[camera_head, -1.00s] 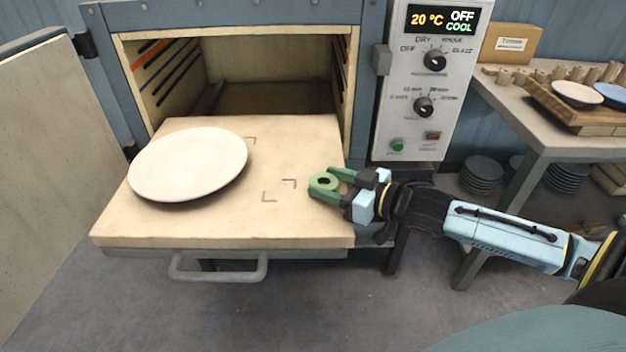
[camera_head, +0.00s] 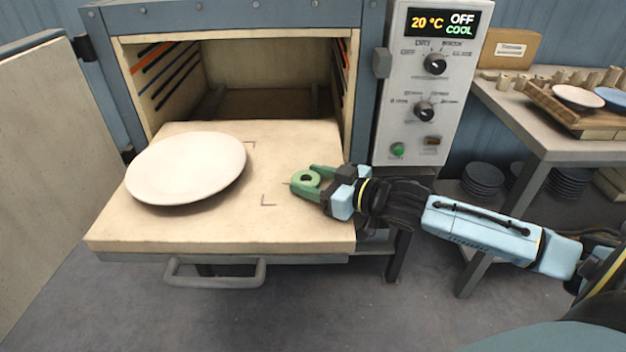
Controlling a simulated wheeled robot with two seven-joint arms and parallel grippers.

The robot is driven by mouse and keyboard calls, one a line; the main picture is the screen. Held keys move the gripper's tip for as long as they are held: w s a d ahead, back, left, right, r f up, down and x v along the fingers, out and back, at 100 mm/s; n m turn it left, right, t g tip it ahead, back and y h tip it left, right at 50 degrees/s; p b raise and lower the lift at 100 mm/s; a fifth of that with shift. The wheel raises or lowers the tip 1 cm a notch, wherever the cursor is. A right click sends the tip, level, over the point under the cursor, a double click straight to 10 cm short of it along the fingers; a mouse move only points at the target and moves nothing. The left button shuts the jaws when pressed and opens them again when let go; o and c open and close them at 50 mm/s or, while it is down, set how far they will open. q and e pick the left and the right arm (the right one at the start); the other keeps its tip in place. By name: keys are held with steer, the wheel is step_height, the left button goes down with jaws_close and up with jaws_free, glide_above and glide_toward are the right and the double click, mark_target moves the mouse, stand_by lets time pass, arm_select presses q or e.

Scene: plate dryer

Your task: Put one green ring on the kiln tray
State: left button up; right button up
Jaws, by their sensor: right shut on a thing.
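The green ring (camera_head: 305,180) is held between the green fingers of my right gripper (camera_head: 310,181), which is shut on it. The gripper comes in from the right, over the right part of the kiln tray (camera_head: 222,225). The ring covers part of the dark corner marks on the tray. I cannot tell whether the ring touches the tray or hangs just above it. The tray is pulled out of the kiln by its front handle side. My left gripper is not in view.
A pale plate (camera_head: 186,167) lies on the left of the tray. The open kiln door (camera_head: 45,160) stands at the left. The control panel (camera_head: 428,90) reads 20 °C, OFF, COOL. A side table (camera_head: 520,130) at the right holds a wooden tray, plates and small posts.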

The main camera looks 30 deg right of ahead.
steer(key=o, duration=1)
steer(key=shift+f, duration=0.1)
steer(key=shift+c, duration=0.2)
steer(key=shift+s, duration=0.1)
steer(key=shift+s+d, duration=0.15)
steer(key=shift+s, duration=0.05)
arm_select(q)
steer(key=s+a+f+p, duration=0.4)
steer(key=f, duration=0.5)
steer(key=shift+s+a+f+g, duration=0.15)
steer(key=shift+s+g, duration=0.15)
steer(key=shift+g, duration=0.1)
arm_select(e)
steer(key=v, duration=1.1)
steer(key=shift+s, duration=0.2)
